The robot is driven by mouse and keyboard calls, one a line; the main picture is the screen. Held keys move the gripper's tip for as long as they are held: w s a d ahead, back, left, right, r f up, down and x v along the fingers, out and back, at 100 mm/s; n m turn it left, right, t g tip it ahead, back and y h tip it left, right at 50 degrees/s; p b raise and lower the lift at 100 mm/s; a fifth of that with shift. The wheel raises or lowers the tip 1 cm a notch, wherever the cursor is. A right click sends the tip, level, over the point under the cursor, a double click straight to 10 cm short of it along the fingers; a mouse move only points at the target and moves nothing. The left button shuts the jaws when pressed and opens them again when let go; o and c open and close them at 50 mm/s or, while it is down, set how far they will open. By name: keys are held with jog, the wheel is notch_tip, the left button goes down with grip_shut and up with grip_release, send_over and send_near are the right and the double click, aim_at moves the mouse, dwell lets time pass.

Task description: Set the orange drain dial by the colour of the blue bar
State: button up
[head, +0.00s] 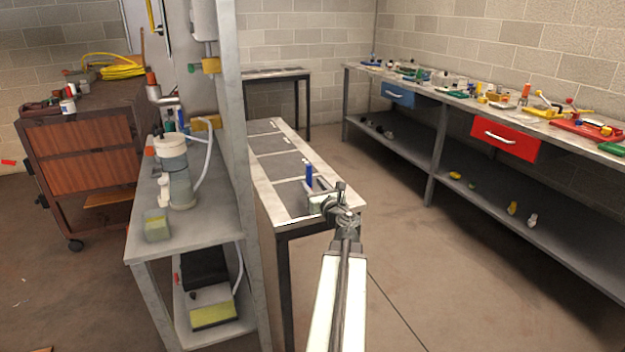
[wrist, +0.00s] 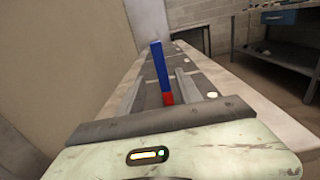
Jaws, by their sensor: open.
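The blue bar (head: 309,175) stands upright at the near end of the long narrow table. In the wrist view the bar (wrist: 161,68) is blue above and red at its lower end. My gripper (head: 316,188) is open, low over that table end. In the wrist view its two fingers (wrist: 158,85) lie either side of the bar, with gaps showing. The bar's foot is partly hidden by my gripper. Orange knob-like parts show on the left bench, one high on a pipe (head: 151,79) and one lower (head: 149,151). I cannot tell which is the drain dial.
A grey post and panel (head: 236,150) stand between the left bench (head: 150,246) and the long table (head: 275,148). A cluttered bench (head: 455,88) with a red drawer (head: 505,138) runs along the right wall. The floor between is clear.

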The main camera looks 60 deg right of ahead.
jog(key=x, duration=0.7)
jog(key=shift+w+d+r, duration=0.15)
jog(key=shift+d+r, duration=0.1)
jog(key=shift+d, duration=0.2)
grip_shut()
